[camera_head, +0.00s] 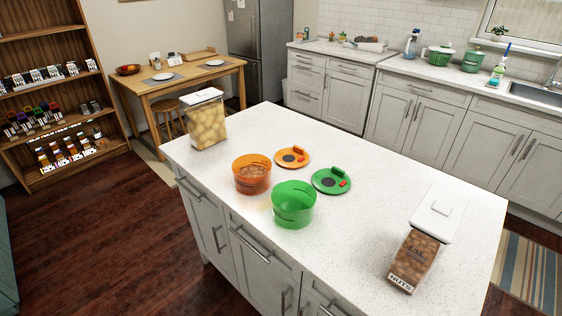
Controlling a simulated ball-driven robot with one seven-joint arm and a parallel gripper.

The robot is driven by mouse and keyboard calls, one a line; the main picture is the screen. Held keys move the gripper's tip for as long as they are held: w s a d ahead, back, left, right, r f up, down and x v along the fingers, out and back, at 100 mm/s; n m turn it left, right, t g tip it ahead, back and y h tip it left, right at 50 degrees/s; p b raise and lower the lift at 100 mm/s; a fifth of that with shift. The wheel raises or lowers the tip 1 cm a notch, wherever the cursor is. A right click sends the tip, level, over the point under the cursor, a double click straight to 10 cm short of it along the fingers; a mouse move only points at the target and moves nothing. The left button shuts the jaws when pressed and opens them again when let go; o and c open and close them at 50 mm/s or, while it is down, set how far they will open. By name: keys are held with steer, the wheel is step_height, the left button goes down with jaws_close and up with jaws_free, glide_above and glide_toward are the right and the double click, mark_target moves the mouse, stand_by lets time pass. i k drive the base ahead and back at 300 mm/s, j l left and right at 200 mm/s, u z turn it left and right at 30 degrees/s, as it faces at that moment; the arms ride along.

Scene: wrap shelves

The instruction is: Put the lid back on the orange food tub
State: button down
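The orange food tub (252,180) stands upright and open on the white island counter. Brownish contents show inside it. An orange lid (292,157) with a dark round patch and a raised handle lies flat on the counter, behind and to the right of the orange tub, apart from it. A green tub (293,210) stands open in front and to the right of the orange tub. A green lid (331,181) lies flat behind and to the right of the green tub. My gripper is not in view.
A clear container (207,124) with a white lid stands at the island's left end. A jar labelled nuts (413,258) stands near the front right edge. Wooden shelves (35,30) stand at left.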

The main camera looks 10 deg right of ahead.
mark_target(295, 157)
steer(key=i+j+u, duration=0.25)
steer(key=u, duration=0.15)
steer(key=i+j+u, duration=0.15)
steer(key=i+u, duration=0.45)
steer(key=u, duration=0.15)
steer(key=i+j+u, duration=0.25)
steer(key=i, duration=0.4)
steer(key=i+u, duration=0.3)
steer(key=i, duration=0.3)
steer(key=i+z, duration=0.3)
steer(key=i+j+z, duration=0.3)
steer(key=i, duration=0.15)
